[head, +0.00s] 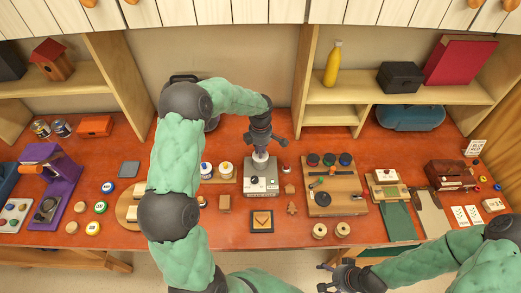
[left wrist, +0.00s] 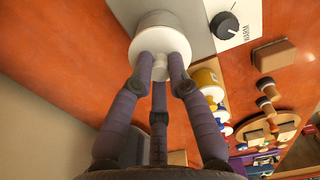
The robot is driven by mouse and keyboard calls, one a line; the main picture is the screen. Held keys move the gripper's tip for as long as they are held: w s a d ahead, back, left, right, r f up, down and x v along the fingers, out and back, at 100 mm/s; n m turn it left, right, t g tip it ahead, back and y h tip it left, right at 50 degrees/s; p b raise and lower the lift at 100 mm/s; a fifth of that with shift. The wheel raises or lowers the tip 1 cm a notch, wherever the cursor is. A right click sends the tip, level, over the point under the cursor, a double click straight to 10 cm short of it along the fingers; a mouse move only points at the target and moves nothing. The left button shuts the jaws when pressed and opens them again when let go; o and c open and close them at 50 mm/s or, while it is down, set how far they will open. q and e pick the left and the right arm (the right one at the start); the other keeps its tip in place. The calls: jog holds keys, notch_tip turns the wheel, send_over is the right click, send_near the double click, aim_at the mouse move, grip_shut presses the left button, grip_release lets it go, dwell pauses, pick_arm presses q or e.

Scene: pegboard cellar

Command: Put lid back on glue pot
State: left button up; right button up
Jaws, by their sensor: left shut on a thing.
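In the left wrist view the pot (left wrist: 150,19) is partly hidden behind the round white lid (left wrist: 178,46). My left gripper (head: 261,149) points down over the pot. Its fingers (left wrist: 160,62) are shut on the lid's small knob. The lid is in line with the pot's top; I cannot tell whether any gap is left between them. My right gripper (head: 326,277) is open and empty at the front edge, away from the pot.
A small framed tray (head: 262,220) lies in front. Shelves stand behind on both sides. Bare table shows left of the tray.

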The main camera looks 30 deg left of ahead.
pick_arm(q)
jog(key=shift+b, duration=0.55)
dwell(1.4)
jog(key=shift+f+b, duration=0.2)
jog(key=shift+b, duration=0.45)
dwell(1.0)
dwell(0.3)
jog(key=o, duration=0.8)
jog(key=shift+o, duration=0.5)
jog(key=o, duration=0.4)
jog(key=shift+r, duration=0.1)
